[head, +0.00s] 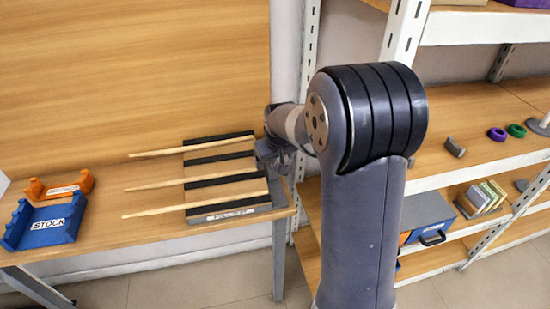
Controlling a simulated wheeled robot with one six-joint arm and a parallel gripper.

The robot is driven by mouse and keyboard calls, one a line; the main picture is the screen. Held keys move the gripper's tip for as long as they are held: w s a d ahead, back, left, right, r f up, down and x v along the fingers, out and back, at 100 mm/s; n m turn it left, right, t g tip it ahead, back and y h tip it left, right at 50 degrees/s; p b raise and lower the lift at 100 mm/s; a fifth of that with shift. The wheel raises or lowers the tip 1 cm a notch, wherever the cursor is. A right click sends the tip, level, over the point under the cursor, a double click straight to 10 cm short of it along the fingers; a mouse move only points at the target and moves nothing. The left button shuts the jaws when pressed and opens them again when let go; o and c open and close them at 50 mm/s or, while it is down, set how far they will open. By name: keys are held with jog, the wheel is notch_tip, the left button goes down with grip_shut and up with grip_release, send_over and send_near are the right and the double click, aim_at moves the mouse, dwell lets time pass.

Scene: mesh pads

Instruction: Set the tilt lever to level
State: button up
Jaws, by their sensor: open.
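I cannot make out a tilt lever in the head view. My gripper (268,152) is small and partly hidden behind my own arm, at the right end of the wooden table. It is open, and I see nothing between its fingers. It is close to the right edge of a slatted rack (221,167) with dark strips and a white label on its front. Several long pale wooden sticks lie across the rack, with their thin ends reaching out to the left.
A blue holder labelled STOCK (46,223) and an orange labelled holder (60,190) sit at the table's left. The wooden table (110,245) has bare room along its front. Shelves (470,128) at the right carry rings, a blue box (424,215) and upright pads (482,196).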

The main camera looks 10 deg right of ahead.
jog(key=c, duration=1.3)
jog(key=shift+r, duration=0.15)
